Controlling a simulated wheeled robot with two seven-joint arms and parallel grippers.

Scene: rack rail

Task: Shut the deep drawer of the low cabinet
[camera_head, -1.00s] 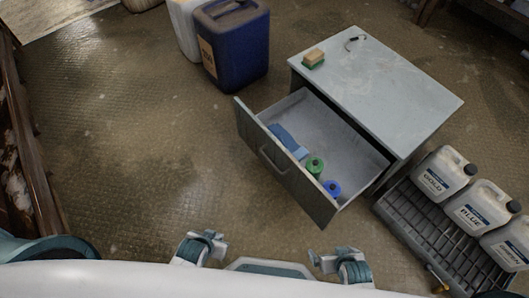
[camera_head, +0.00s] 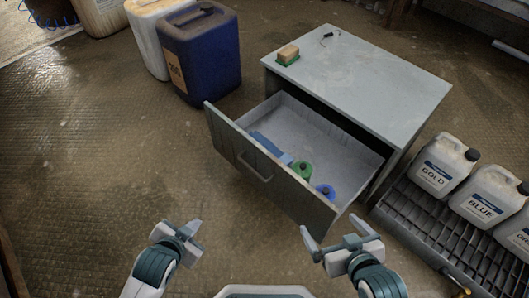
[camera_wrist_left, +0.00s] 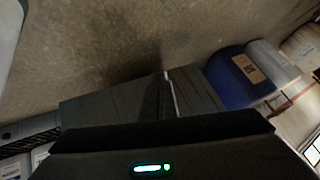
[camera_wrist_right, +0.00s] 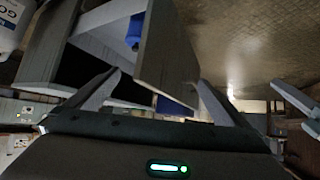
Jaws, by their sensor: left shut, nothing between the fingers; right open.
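The low cabinet (camera_head: 365,78) stands right of centre in the head view. Its deep drawer (camera_head: 262,165) is pulled far out toward me, with a bar handle (camera_head: 255,167) on the front. Inside lie a blue cloth (camera_head: 270,147), a green roll (camera_head: 301,170) and a blue roll (camera_head: 324,191). My left gripper (camera_head: 190,228) is shut and empty, left of and nearer than the drawer front. My right gripper (camera_head: 340,236) is open and empty, just in front of the drawer's near right corner. The drawer front (camera_wrist_right: 168,55) shows between its fingers in the right wrist view, apparently untouched.
A sponge (camera_head: 288,54) and a small dark hooked item (camera_head: 327,38) lie on the cabinet top. Blue (camera_head: 200,55) and white (camera_head: 150,38) canisters stand behind left. A grated rack (camera_head: 425,215) with labelled jugs (camera_head: 443,165) stands close right of the cabinet. Floor at left is clear.

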